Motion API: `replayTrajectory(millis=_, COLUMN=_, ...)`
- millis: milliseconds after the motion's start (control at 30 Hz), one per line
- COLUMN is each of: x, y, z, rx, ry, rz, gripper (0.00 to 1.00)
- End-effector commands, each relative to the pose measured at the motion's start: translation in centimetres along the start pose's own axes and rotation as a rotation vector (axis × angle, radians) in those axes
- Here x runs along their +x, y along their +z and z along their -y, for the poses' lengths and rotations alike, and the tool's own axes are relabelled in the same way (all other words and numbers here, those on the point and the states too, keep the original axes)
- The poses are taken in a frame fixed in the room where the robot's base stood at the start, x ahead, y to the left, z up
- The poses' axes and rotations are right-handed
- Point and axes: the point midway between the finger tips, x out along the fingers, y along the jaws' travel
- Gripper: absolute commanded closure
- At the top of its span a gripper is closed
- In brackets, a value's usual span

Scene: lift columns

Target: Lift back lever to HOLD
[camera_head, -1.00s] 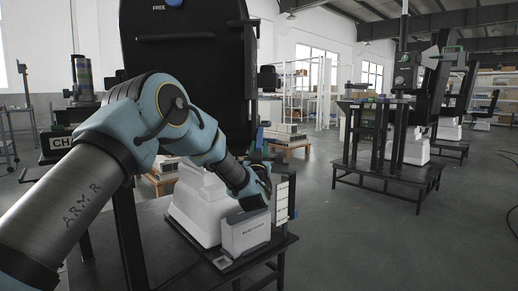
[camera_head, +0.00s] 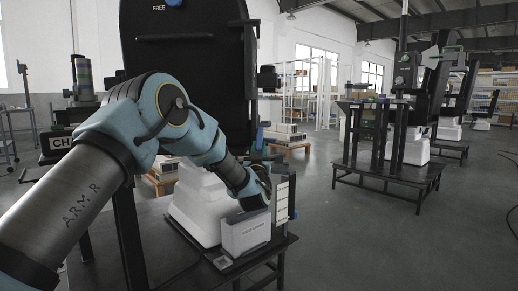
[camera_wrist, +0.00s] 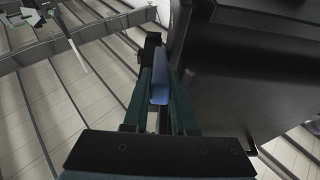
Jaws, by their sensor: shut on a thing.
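In the wrist view, my gripper (camera_wrist: 158,68) has its dark green fingers closed on both sides of a blue lever handle (camera_wrist: 160,90). A dark body (camera_wrist: 250,75) fills the right of that view, close beside the fingers. In the head view, the tall black chair back (camera_head: 190,70) stands behind my arm, with the word FREE and a blue knob (camera_head: 174,3) at its top edge. The fingertips are not clear there. No HOLD mark can be read.
A pale box (camera_head: 246,235) stands on the black platform (camera_head: 190,270) just under my wrist. A white marked strip (camera_head: 282,204) stands upright to the right. A black stand (camera_head: 385,175) is farther right, with open grey floor between.

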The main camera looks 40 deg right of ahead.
Motion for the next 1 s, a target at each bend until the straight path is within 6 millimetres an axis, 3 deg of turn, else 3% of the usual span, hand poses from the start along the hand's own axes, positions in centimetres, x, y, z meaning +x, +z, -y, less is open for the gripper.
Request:
replayTrajectory(millis=567, x=0.0, y=-0.2, z=0.0, rx=0.000, ry=0.000, rz=0.007, gripper=1.00)
replayTrajectory(millis=1000, x=0.6, y=-3.2, z=0.0, rx=0.000, ry=0.000, rz=0.205, gripper=1.00)
